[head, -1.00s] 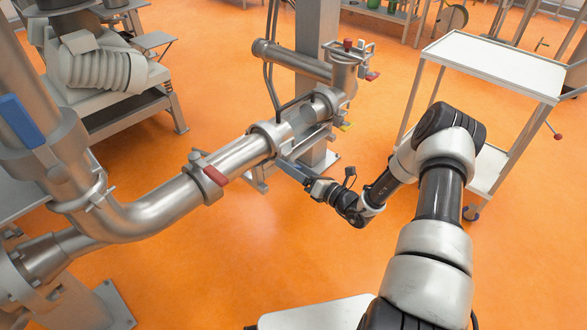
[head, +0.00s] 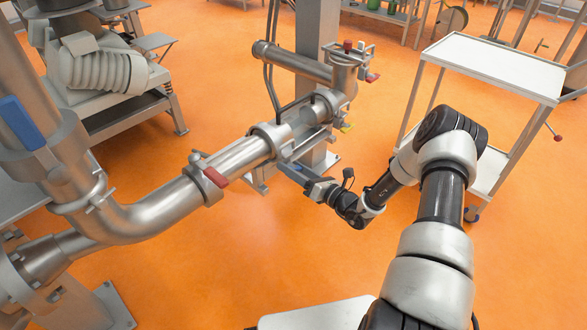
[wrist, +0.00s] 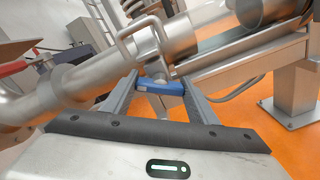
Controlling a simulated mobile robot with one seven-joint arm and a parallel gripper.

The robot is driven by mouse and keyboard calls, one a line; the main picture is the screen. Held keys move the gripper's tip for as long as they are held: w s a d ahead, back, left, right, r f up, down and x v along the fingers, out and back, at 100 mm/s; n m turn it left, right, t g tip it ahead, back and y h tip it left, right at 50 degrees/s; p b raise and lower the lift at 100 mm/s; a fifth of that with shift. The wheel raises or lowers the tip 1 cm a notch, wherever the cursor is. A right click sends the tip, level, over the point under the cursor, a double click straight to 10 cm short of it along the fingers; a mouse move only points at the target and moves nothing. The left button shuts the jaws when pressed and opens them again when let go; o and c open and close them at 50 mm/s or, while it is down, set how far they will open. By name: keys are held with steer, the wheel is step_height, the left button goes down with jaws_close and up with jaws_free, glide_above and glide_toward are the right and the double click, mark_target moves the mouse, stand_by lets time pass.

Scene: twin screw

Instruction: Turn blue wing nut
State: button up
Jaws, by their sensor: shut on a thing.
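The blue wing nut (wrist: 160,86) sits under the steel pipe clamp in the wrist view, lying nearly crosswise between my fingertips. My gripper (wrist: 161,84) is shut on it, with one finger at each end of the nut. In the head view my gripper (head: 290,171) reaches in from the right, beneath the end of the steel pipe. The nut cannot be made out clearly there, and the pipe and my fingers hide much of that spot.
The steel pipe (head: 240,158) with a red-handled clamp (head: 215,176) runs just left of my gripper. A support post (head: 318,60) stands behind it. A white-topped cart (head: 495,65) stands at the right. Orange floor is open below the pipe.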

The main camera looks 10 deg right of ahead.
steer(key=n, duration=0.6)
stand_by(0.3)
steer(key=shift+n, duration=0.3)
steer(key=o, duration=1)
steer(key=shift+o, duration=0.2)
steer(key=shift+p, duration=0.3)
steer(key=p+v, duration=0.2)
steer(key=v, duration=1.5)
steer(key=shift+s+d+p, duration=0.15)
steer(key=shift+s+p, duration=0.05)
steer(key=shift+p, duration=0.1)
steer(key=shift+r, duration=0.1)
